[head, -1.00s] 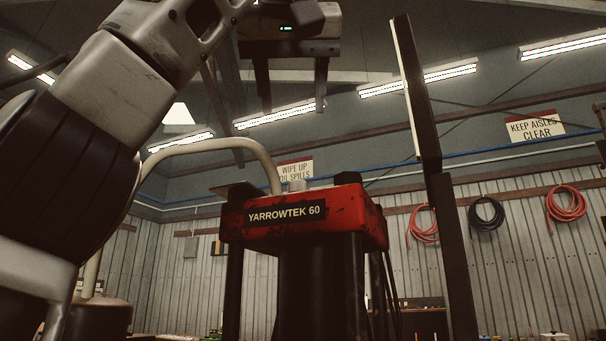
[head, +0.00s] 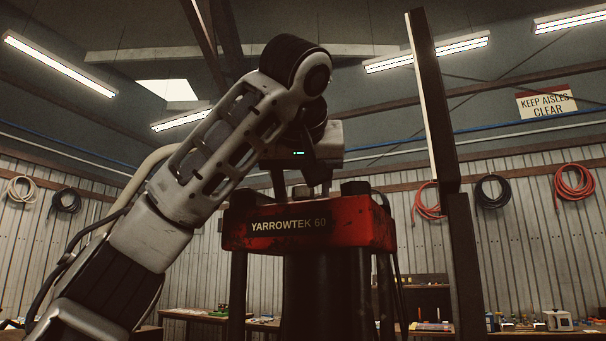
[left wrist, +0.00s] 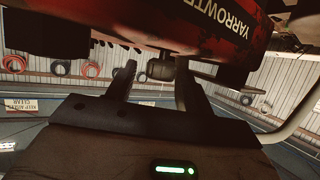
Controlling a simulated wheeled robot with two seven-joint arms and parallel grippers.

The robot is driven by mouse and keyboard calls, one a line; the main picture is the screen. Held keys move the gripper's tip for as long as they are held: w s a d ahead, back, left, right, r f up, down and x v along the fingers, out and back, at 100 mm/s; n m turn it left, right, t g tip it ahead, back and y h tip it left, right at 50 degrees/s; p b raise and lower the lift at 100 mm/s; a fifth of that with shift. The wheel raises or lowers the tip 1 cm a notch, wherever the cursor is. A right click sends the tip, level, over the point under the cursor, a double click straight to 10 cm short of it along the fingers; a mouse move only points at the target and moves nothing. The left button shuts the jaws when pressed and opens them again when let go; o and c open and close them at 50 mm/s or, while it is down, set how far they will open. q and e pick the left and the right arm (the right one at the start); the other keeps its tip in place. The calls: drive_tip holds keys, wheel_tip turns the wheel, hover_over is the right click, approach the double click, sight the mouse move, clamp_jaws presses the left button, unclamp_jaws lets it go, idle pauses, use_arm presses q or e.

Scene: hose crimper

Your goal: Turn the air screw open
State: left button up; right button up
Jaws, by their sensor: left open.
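The red press head (head: 350,222) lettered "YARROWTEK 60" fills the middle of the head view. The small air screw (head: 301,191) stands on its top, partly hidden by my gripper. My left gripper (head: 301,188) points down over the head, with one finger on each side of the screw. In the left wrist view the picture is upside down, and the open fingers of my left gripper (left wrist: 157,68) straddle a small dark cylinder, apparently the screw (left wrist: 160,69). Gaps seem to show beside it, so contact cannot be made out. My right gripper is not in view.
A tall dark upright (head: 447,170) stands right of the press. A pale bent pipe (head: 150,170) runs behind my left arm. Other dark fittings (head: 354,187) sit on the press top beside the gripper. A bench (head: 265,325) with small items lies behind.

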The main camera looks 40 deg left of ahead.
use_arm(q)
drive_tip(key=c, duration=1)
drive_tip(key=shift+o, duration=0.2)
drive_tip(key=shift+f, duration=0.1)
